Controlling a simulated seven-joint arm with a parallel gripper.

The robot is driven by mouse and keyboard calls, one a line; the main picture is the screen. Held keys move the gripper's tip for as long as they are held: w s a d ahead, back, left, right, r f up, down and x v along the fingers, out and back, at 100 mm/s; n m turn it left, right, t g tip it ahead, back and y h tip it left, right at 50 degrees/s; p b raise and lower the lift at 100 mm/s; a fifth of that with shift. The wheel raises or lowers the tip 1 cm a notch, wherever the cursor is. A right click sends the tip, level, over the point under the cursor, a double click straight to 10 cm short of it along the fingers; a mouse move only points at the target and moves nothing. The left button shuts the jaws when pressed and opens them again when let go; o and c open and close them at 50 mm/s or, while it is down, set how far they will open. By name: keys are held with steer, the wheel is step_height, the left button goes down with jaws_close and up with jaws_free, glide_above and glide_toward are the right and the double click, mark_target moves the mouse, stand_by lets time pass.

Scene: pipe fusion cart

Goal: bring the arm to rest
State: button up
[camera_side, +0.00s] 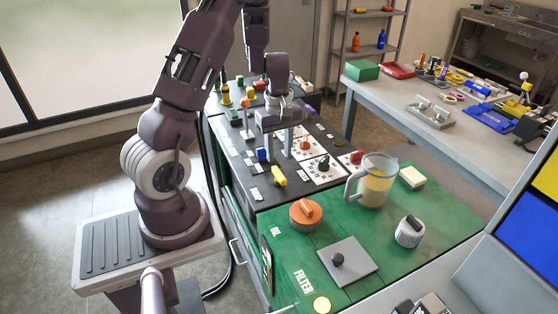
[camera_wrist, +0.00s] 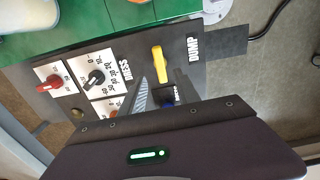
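My gripper (camera_side: 278,153) hangs above the black control panel (camera_side: 237,158) of the cart in the side view. Its two fingers point down with a gap between them, and nothing shows in the gap. A blue switch (camera_side: 262,155) and a yellow handle (camera_side: 279,176) are close to the fingers. The wrist view shows the yellow handle (camera_wrist: 161,64) beside the DUMP label and a grey ridged finger (camera_wrist: 142,96) next to the blue switch (camera_wrist: 170,94). The dark gripper body hides the rest of the panel there. Contact with the panel cannot be told.
Black and red knobs (camera_side: 324,163) sit on white dials right of my gripper. A cluttered bench (camera_side: 390,101) stands behind.

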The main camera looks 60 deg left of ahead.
steer(key=shift+r, duration=0.1)
steer(key=d+r+m+t+h, duration=0.1)
steer(key=d+r+m+t, duration=0.2)
steer(key=d+r+m, duration=0.95)
steer(key=s+d+r+m+t, duration=0.1)
steer(key=s+d+r+m, duration=0.1)
steer(key=s+d+r, duration=0.3)
steer(key=s+d+r+m+t+y, duration=0.1)
steer(key=s+d+r+m, duration=0.2)
steer(key=s, duration=0.7)
step_height(320, 180, up, 2)
steer(key=d, duration=0.2)
steer(key=shift+d+m+t, duration=0.3)
steer(key=shift+d+m, duration=0.05)
steer(key=shift+w+r, duration=0.1)
